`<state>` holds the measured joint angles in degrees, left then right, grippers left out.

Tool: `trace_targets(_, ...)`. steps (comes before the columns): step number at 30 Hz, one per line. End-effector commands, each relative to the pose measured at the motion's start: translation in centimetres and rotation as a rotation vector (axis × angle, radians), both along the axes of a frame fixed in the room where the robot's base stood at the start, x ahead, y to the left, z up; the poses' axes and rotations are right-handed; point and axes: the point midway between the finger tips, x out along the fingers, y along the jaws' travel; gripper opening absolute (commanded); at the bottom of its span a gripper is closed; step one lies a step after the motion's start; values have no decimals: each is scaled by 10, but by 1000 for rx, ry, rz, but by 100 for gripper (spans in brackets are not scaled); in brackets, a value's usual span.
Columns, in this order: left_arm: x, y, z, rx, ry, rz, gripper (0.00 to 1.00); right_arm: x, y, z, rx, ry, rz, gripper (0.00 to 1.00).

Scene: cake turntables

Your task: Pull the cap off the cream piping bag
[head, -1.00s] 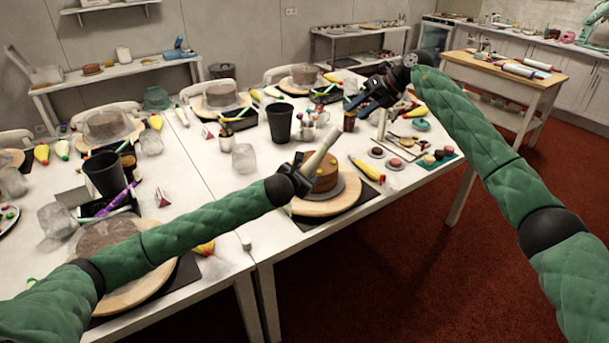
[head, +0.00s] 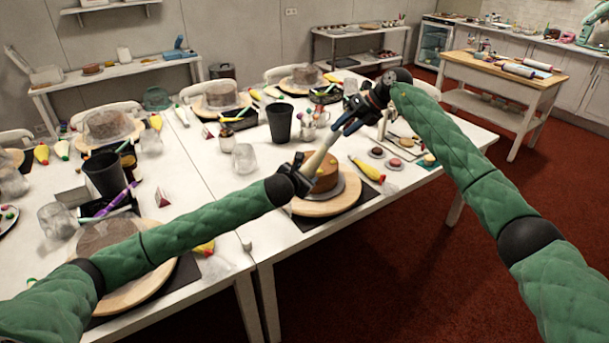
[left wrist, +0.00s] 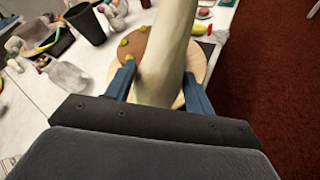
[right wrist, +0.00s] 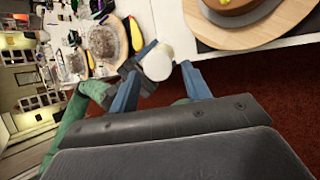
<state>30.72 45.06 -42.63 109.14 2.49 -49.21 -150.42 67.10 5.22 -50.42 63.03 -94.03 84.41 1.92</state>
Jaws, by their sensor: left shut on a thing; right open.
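The cream piping bag (head: 320,153) is a long pale tube, tilted with its upper end towards the right. My left gripper (head: 303,178) is shut around its lower part and holds it above the table. In the left wrist view the bag (left wrist: 165,50) stands between the two blue fingers (left wrist: 160,88). My right gripper (head: 342,127) is open at the bag's upper end. In the right wrist view a round pale end, apparently the cap (right wrist: 158,62), shows between the right fingertips (right wrist: 160,77). I cannot tell whether they touch it.
Below the bag, a brown cake (head: 326,180) stands on a round wooden turntable (head: 318,207). A yellow piping bag (head: 367,169) lies to its right. A black cup (head: 279,122) and a clear glass (head: 244,158) stand to the left. The red floor on the right is free.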

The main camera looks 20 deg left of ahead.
Motion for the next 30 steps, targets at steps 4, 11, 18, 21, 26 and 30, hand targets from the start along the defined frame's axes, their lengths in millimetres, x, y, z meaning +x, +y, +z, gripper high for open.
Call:
trace_targets(4, 0, 0, 1, 0, -1, 0, 43, -2, 11, -11, -1, 0, 2, 48)
trace_targets(11, 0, 0, 1, 0, -1, 0, 43, -3, 16, -16, 1, 0, 1, 48)
trace_targets(18, 0, 0, 1, 0, -1, 0, 43, -3, 15, -16, 1, 0, 1, 34)
trace_targets(21, 0, 0, 1, 0, -1, 0, 43, -3, 15, -16, 1, 0, 1, 14)
trace_targets(26, 0, 0, 1, 0, -1, 0, 43, -3, 15, -16, 1, 0, 1, 7)
trace_targets(30, 0, 0, 1, 0, -1, 0, 46, -3, 15, -16, 1, 0, 1, 7)
